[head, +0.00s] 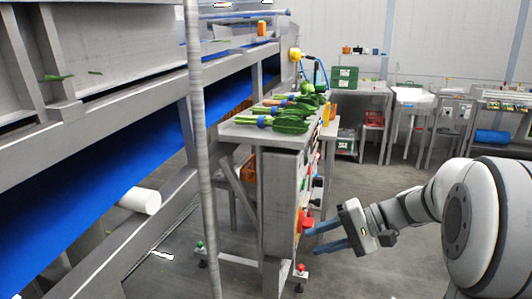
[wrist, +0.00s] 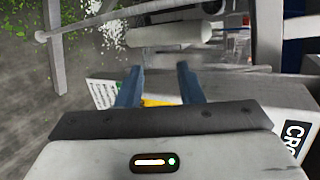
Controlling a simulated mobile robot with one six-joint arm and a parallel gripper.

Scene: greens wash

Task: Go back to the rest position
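My gripper (head: 322,238) shows at the lower right of the head view, held out over the floor to the right of the steel stand (head: 278,190). Its two blue fingers point left, close to a red knob (head: 307,222) on the stand's front; I cannot tell whether they touch it. In the wrist view the gripper (wrist: 160,80) has its blue fingers apart, with nothing seen held between them. My white arm fills the lower right of the head view.
Bundles of leafy greens (head: 290,124) lie on the stand's top. A blue conveyor (head: 150,150) in a steel frame runs along the left. Green crates (head: 344,79) and steel tables (head: 410,100) stand at the back. The floor (head: 345,185) between is clear.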

